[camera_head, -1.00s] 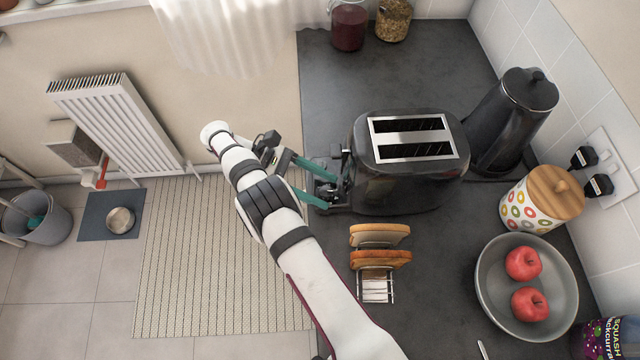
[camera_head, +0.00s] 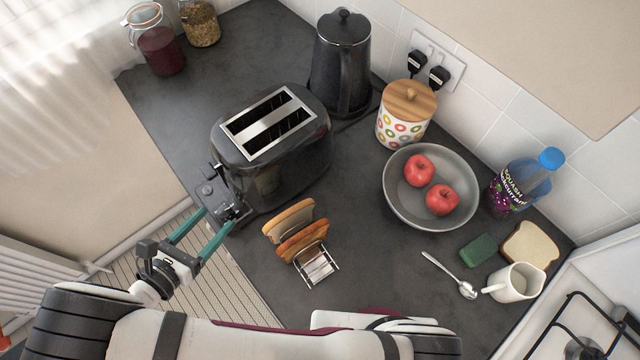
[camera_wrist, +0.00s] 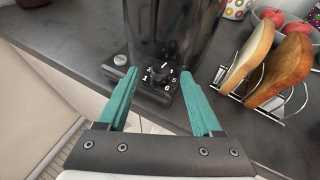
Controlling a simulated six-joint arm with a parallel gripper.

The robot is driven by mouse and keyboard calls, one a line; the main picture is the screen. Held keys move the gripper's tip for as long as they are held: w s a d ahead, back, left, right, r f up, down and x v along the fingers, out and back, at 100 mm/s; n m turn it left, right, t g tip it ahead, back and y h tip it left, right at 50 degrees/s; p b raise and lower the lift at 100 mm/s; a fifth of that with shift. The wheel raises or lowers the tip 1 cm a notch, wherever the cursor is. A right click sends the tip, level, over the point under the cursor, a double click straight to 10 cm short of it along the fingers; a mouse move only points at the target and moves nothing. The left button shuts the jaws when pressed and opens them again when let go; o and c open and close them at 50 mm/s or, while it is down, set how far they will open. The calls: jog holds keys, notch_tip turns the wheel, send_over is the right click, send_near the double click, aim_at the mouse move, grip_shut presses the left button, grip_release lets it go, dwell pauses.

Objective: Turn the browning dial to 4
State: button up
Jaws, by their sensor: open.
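The black toaster (camera_head: 270,150) stands on the dark counter with two empty slots on top. Its control end faces my gripper. In the wrist view the browning dial (camera_wrist: 158,74) is a small dark knob ringed by white numbers, low on the toaster's end. The exact dial setting is too small to read.
A toast rack (camera_head: 318,266) with bread slices stands close to the right of my gripper. A kettle (camera_head: 342,62), a patterned canister (camera_head: 402,128) and a grey bowl (camera_head: 398,208) with apples stand farther back. The counter's left edge runs beneath my gripper.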

jog(key=v, duration=1.2)
jog(key=w+d+r+m+g+h, duration=0.4)
jog(key=w+d+r+m+g, duration=0.35)
jog(key=w+d+m, duration=0.4)
jog(key=d+r+m+g+y, duration=0.2)
jog(key=d+m+g, duration=0.1)
jog(key=d+m, duration=0.3)
jog(key=d+r+m+g+y, duration=0.2)
jog(key=d+m, duration=0.4)
jog(key=d, duration=0.3)
jog(key=shift+d+r+g, duration=0.4)
jog(key=shift+r+g, duration=0.35)
jog(key=shift+g, duration=0.2)
jog(key=shift+s+a, duration=0.1)
